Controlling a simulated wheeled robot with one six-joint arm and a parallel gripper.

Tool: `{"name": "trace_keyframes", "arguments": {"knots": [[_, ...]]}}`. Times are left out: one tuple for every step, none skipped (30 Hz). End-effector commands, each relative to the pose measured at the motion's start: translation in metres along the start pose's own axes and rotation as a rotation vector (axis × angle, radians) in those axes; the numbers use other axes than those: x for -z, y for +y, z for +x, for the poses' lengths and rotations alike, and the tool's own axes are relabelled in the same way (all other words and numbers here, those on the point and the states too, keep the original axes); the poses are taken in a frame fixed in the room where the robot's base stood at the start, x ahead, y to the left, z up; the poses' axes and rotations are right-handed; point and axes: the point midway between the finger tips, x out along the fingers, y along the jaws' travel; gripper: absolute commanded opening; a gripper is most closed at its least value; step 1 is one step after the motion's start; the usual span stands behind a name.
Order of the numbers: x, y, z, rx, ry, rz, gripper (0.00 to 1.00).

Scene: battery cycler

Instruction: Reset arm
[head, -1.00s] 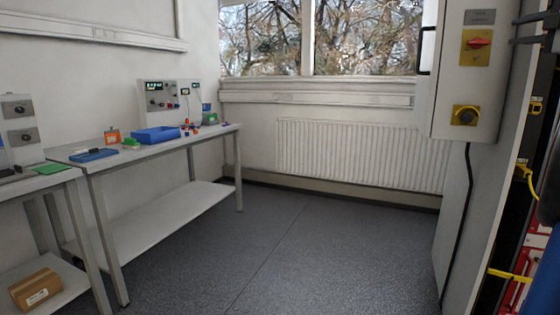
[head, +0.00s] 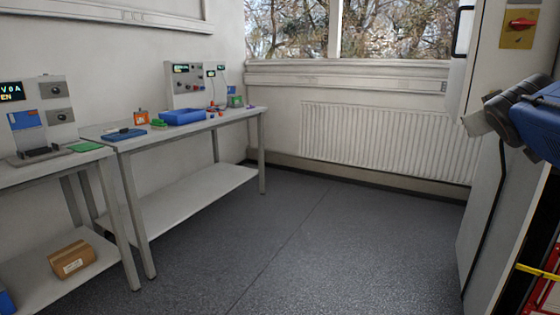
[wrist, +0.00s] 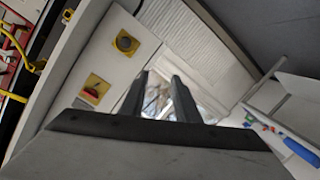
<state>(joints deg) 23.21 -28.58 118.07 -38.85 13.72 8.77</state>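My gripper (wrist: 160,84) shows in the wrist view with its two dark fingers apart and nothing between them. The window is visible through the gap. In the head view my blue and grey arm (head: 515,112) is raised at the right edge, in front of the wall cabinet. The fingertips cannot be made out there.
A cabinet (head: 488,190) stands right. The middle floor is clear.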

Motion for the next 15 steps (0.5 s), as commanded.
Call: {"name": "trace_keyframes", "arguments": {"knots": [[-0.02,-0.022,-0.01,0.039,-0.044,0.024,0.29],[-0.033,-0.035,-0.016,0.061,-0.075,0.038,0.29],[-0.05,-0.051,-0.024,0.091,-0.115,0.057,0.29],[-0.061,-0.063,-0.03,0.113,-0.144,0.069,0.29],[-0.074,-0.074,-0.037,0.136,-0.175,0.079,0.29],[-0.091,-0.09,-0.046,0.168,-0.215,0.092,0.29],[-0.103,-0.102,-0.053,0.192,-0.244,0.102,0.29],[-0.116,-0.114,-0.061,0.217,-0.275,0.11,0.29],[-0.132,-0.129,-0.072,0.25,-0.314,0.118,0.29],[-0.144,-0.14,-0.08,0.274,-0.344,0.124,0.29],[-0.156,-0.151,-0.089,0.301,-0.375,0.129,0.29],[-0.172,-0.166,-0.101,0.334,-0.413,0.136,0.29],[-0.184,-0.176,-0.11,0.361,-0.443,0.139,0.29],[-0.196,-0.187,-0.12,0.387,-0.473,0.141,0.29],[-0.211,-0.2,-0.133,0.423,-0.511,0.142,0.29]]}}
